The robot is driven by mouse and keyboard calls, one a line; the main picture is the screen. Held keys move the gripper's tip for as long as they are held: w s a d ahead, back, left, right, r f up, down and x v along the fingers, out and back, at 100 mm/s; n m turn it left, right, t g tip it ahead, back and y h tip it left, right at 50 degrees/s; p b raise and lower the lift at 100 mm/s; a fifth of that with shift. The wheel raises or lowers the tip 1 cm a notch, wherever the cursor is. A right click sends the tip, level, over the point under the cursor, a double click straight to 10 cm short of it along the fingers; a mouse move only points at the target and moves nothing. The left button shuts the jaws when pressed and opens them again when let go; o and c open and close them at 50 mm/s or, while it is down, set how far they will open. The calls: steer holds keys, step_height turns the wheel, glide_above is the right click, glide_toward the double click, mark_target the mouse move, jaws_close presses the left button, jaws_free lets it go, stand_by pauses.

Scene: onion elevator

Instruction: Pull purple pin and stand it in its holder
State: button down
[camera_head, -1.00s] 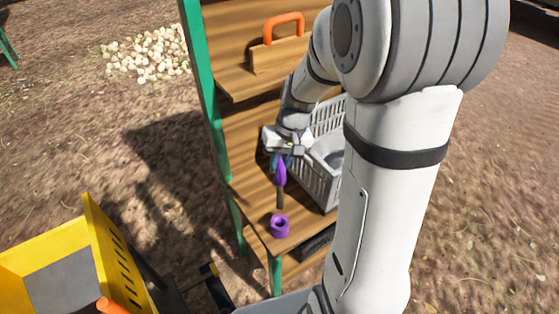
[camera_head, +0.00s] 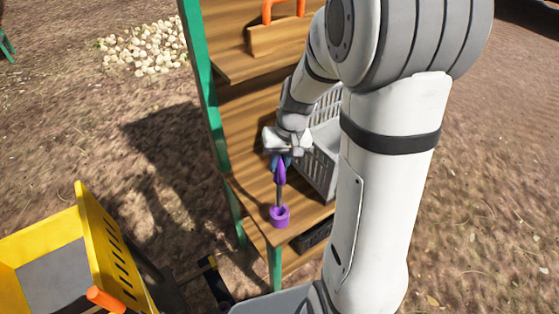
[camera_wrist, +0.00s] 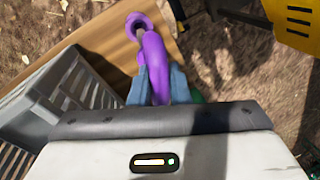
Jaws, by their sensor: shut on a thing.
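My gripper (camera_head: 281,158) is shut on the purple pin (camera_head: 280,173) by its handle, above the front of the wooden shelf (camera_head: 245,178). The pin hangs nearly upright, its dark shaft pointing down. The purple ring-shaped holder (camera_head: 280,218) stands on the shelf near its front edge, and the shaft's lower end is at its mouth. In the wrist view, the blue fingers (camera_wrist: 161,88) are on both sides of the purple handle (camera_wrist: 154,56), and the shaft runs toward the holder (camera_wrist: 149,18). I cannot tell how far the tip is inside the holder.
A grey slatted basket (camera_head: 318,170) stands on the shelf right beside my gripper. A green post (camera_head: 205,85) bounds the shelf on the left. A yellow crate (camera_head: 95,245) is at the lower left. An upper shelf holds a wooden block (camera_head: 275,38) with an orange handle.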

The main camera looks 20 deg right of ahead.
steer(key=shift+d+b+x, duration=0.25)
steer(key=shift+b+x, duration=0.8)
steer(key=shift+x, duration=0.25)
steer(key=shift+d+b+x, duration=0.3)
steer(key=shift+b+x, duration=0.75)
steer(key=shift+x, duration=0.3)
steer(key=shift+d+b+x, duration=0.25)
steer(key=shift+b+x, duration=0.8)
steer(key=shift+x, duration=0.25)
steer(key=shift+f, duration=0.25)
steer(key=c, duration=1.3)
jaws_free()
steer(key=v, duration=0.8)
steer(key=shift+s, duration=0.1)
steer(key=s+r+t, duration=0.1)
steer(key=s+r, duration=0.1)
steer(key=s, duration=0.2)
steer(key=s+a+r+h, duration=0.1)
steer(key=s+r, duration=0.1)
steer(key=s, duration=0.3)
steer(key=s+r+n+t+h, duration=0.1)
steer(key=s, duration=0.4)
steer(key=shift+a+r+t, duration=0.2)
steer(key=shift+r+t, duration=0.1)
steer(key=shift+r, duration=0.1)
